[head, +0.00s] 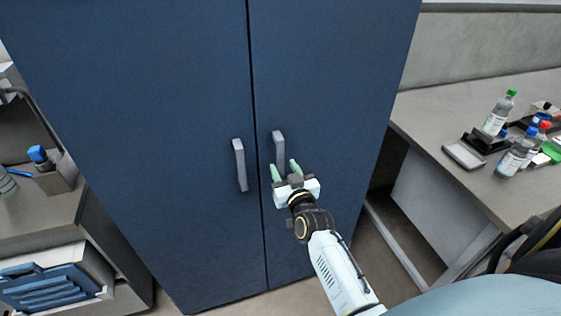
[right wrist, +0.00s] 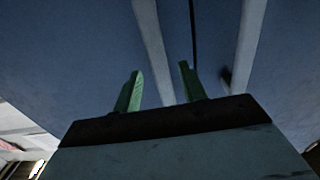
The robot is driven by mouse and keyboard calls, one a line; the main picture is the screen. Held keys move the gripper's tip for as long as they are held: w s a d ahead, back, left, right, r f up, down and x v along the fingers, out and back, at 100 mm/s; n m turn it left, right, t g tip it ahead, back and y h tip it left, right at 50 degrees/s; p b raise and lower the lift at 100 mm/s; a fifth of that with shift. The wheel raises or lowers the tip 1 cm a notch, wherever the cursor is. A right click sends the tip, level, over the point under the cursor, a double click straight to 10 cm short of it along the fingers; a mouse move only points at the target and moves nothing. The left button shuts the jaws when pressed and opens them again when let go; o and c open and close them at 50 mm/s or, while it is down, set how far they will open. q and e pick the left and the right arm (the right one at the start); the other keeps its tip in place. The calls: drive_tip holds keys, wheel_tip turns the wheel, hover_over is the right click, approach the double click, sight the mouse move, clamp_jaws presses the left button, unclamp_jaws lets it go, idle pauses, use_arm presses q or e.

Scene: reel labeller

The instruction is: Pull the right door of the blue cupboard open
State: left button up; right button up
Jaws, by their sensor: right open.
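The blue cupboard has a left door (head: 150,130) and a right door (head: 335,90), both shut with a thin dark seam between them. The right door's grey bar handle (head: 279,148) stands upright close to the seam. The left door's handle (head: 240,165) is just left of it. My right gripper (head: 284,170) is open, with green fingers pointing at the right door around the lower part of its handle. In the right wrist view, the fingers (right wrist: 160,88) stand apart with the right door's handle (right wrist: 150,45) showing between them; contact cannot be told. My left gripper is not in view.
A grey table (head: 440,165) with bottles (head: 499,112) and small dark trays stands to the right of the cupboard. A grey counter (head: 45,210) with a blue-topped item (head: 38,155) is at the left. Some floor shows right of the cupboard.

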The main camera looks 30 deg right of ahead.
sight(281, 163)
drive_tip(key=shift+x, duration=1.85)
clamp_jaws()
